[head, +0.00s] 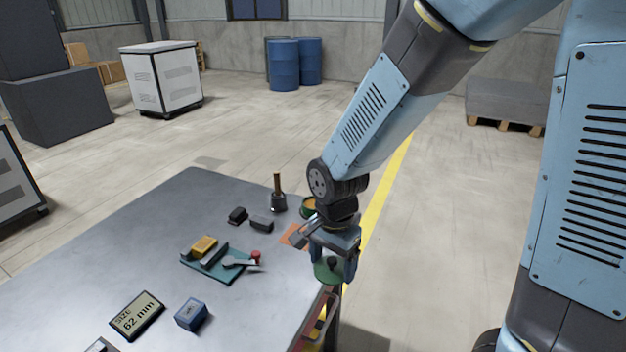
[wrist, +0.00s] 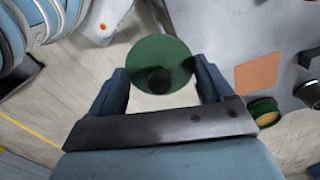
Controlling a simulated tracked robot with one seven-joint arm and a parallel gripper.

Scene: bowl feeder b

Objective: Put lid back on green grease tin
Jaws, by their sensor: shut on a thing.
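The green lid (head: 326,271), a round disc with a dark knob, is held between the fingers of my gripper (head: 335,262). In the wrist view the lid (wrist: 160,50) fills the space between the two blue fingers. In the head view it hangs by the table's right edge. The green grease tin (head: 308,209) stands open near that edge, beyond my gripper and partly hidden by it. Its yellow-orange contents show in the wrist view, where the tin (wrist: 264,118) is right of the gripper. The lid is apart from the tin.
An orange square (head: 292,237) lies flat beside the tin. A brush-like tool (head: 278,200) and dark blocks (head: 261,223) stand near it. A teal tray (head: 225,271), a size display (head: 137,316) and a blue box (head: 191,314) are further left on the table (head: 85,262).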

